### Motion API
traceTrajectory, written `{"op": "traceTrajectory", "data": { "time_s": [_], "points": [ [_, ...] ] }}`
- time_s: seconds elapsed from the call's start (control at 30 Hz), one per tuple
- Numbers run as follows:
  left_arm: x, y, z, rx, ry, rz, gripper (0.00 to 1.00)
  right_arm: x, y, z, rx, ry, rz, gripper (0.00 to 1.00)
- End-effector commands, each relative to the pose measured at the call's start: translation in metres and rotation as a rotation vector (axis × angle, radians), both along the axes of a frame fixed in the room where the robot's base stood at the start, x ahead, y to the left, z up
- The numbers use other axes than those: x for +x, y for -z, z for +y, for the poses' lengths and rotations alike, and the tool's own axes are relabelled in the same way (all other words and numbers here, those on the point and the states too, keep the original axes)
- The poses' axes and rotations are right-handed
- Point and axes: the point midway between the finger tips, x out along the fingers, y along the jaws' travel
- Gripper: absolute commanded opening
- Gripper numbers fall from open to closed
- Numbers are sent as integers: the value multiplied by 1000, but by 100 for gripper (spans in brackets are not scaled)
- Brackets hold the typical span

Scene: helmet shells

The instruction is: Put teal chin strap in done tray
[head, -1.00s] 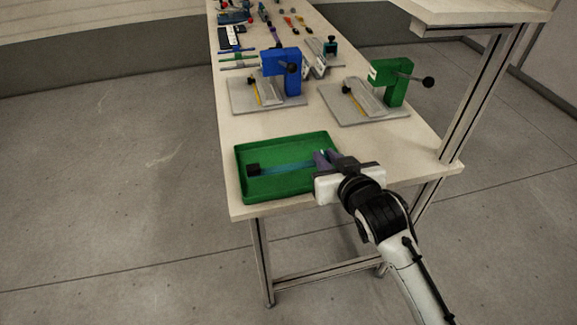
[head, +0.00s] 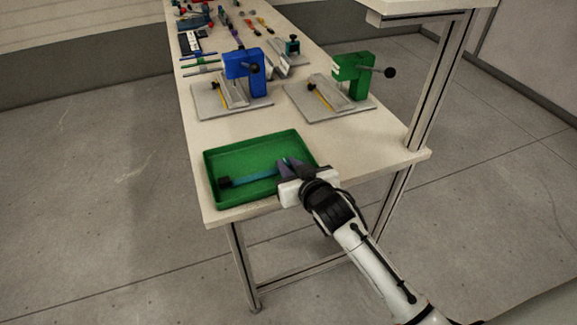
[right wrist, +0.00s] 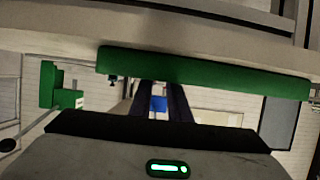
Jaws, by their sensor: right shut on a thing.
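The teal chin strap (head: 255,178) with a black end piece (head: 224,182) shows in the head view, stretched across the green done tray (head: 262,144). My right gripper (head: 284,168) is over the right part of the tray and shut on the strap's right end. I cannot tell whether the strap touches the tray floor. In the right wrist view, the dark fingers (right wrist: 165,102) reach up to the green tray wall (right wrist: 205,72), and the strap is hidden. My left gripper is not in view.
Behind the tray stand a blue fixture (head: 245,77) and a green fixture (head: 352,75) on grey plates. Several small parts and tools lie farther back on the table (head: 225,137). A shelf post (head: 435,85) rises at the right.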

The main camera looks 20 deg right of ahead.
Motion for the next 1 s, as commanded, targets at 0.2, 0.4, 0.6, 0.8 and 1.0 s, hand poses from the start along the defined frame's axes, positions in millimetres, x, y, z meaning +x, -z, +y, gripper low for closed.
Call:
{"op": "traceTrajectory", "data": {
  "time_s": [0.2,0.4,0.6,0.8,1.0],
  "points": [
    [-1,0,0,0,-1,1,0,0,0,0,1,0,-1,0],
    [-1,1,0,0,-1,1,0,0,3,0,0,0,0,28],
    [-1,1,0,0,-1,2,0,0,3,0,0,0,0,35],
    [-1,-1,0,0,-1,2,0,-1,-1,0,0,0,-1,35],
    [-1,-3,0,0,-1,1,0,-26,-10,-1,0,0,0,35]
  ]
}}
